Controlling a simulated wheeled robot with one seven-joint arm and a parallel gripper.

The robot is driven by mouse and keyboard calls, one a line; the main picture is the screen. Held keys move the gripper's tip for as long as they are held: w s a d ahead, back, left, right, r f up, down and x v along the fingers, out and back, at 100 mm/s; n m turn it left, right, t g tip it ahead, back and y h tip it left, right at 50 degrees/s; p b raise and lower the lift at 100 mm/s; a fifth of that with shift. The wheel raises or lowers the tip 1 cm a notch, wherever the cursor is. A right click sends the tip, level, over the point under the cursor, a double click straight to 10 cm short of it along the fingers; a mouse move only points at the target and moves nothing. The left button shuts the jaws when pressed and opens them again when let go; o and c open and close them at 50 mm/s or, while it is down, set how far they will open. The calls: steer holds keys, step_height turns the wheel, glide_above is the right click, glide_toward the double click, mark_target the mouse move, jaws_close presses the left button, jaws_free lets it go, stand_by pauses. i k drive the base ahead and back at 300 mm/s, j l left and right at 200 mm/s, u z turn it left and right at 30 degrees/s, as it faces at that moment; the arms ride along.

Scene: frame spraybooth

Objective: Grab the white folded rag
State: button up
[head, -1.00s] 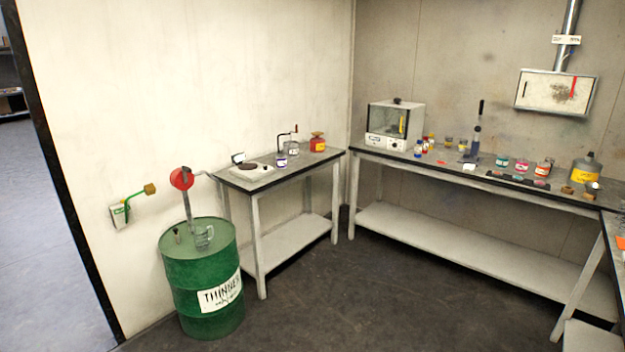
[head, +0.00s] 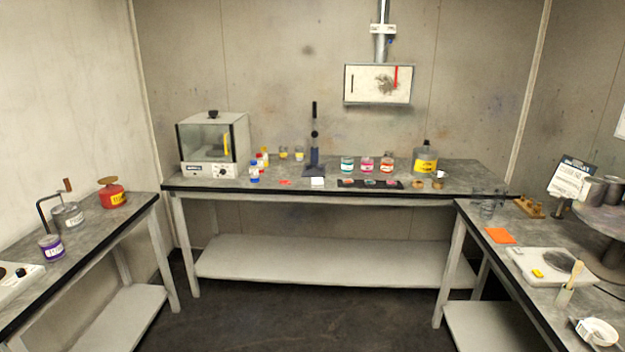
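A small white flat piece (head: 317,182), which looks like the folded rag, lies near the front edge of the back bench (head: 330,250). It sits just in front of the dark upright press (head: 314,150), with a small red piece (head: 285,182) to its left. It is too small to make out its folds. My gripper is not in view.
Jars (head: 367,164) and a dark strip of samples stand right of the white piece; a glass-fronted cabinet (head: 213,143) stands left. Side benches flank the room, the right one bearing an orange cloth (head: 499,235) and a white plate (head: 545,265). The floor (head: 310,315) between them is clear.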

mark_target(318, 182)
steer(key=i+z, duration=0.2)
steer(key=i, duration=1)
steer(key=i+z, duration=0.15)
steer(key=i, duration=1)
steer(key=i+l+u, duration=0.1)
steer(key=i+u, duration=0.2)
steer(key=i, duration=0.15)
steer(key=i+l+u, duration=0.3)
steer(key=i, duration=0.15)
steer(key=i+l+u, duration=0.3)
steer(key=i, duration=0.15)
steer(key=u, duration=2.5)
